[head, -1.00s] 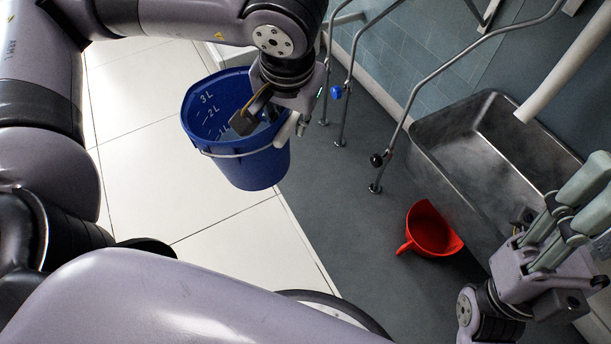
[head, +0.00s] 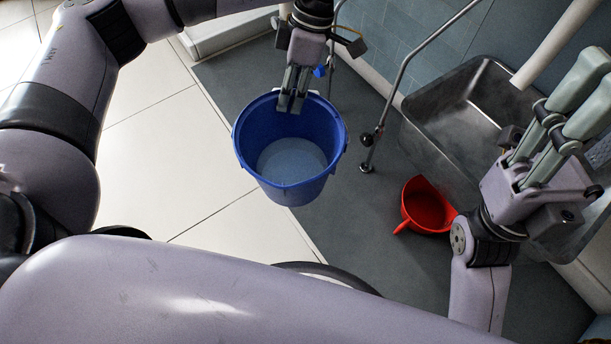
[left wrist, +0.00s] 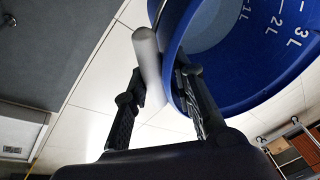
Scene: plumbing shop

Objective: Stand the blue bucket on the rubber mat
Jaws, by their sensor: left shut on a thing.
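The blue bucket (head: 290,187) hangs upright in the air in the middle of the head view, with its mouth toward the camera and its pale inside bottom showing. My left gripper (head: 292,100) is shut on it at the far side of the rim. The left wrist view shows the bucket's inner wall (left wrist: 262,75) with litre marks, and a grey handle grip (left wrist: 147,55) close by the fingers. A dark grey floor covering (head: 345,225), perhaps the rubber mat, lies below and to the right of the bucket. My right gripper (head: 598,80) looks open and empty at the right.
A red jug (head: 428,207) stands on the dark floor right of the bucket. A steel sink (head: 425,125) is along the wall, with metal rails (head: 430,62) beside it. Pale floor tiles (head: 160,160) at the left are clear.

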